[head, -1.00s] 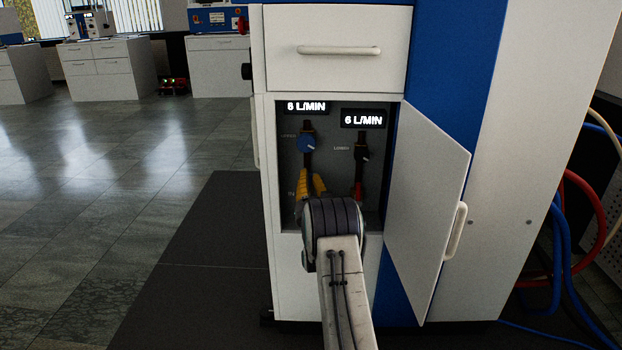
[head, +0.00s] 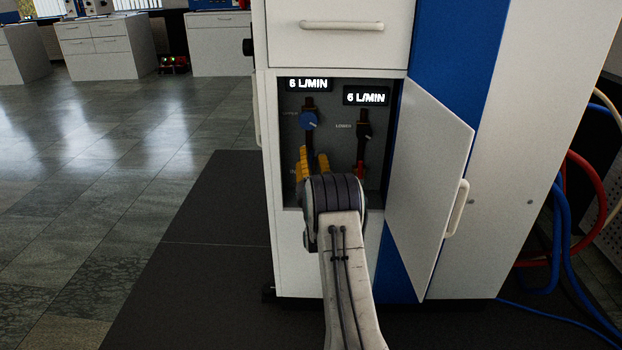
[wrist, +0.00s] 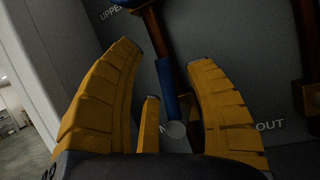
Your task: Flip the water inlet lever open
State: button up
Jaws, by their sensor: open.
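A blue-sleeved lever (wrist: 167,88) hangs along a dark pipe in the wrist view, with a pale round end (wrist: 176,129) at its foot. It also shows as a thin blue strip below the blue knob in the head view (head: 310,153). I take it for the water inlet lever; the label by its foot is mostly hidden. My gripper (wrist: 163,58) is open, its yellow fingers on both sides of the lever. I cannot tell whether they touch it. In the head view my gripper (head: 313,160) is inside the open compartment, partly hidden by my wrist.
The compartment also has a blue knob (head: 308,121), a black knob (head: 364,131) and a red lever (head: 360,170) to the right. Both displays seem to read 6 L/MIN. The open door (head: 430,190) stands right of my arm. Floor to the left is clear.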

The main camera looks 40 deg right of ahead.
jog(key=v, duration=1.1)
jog(key=shift+s, duration=0.1)
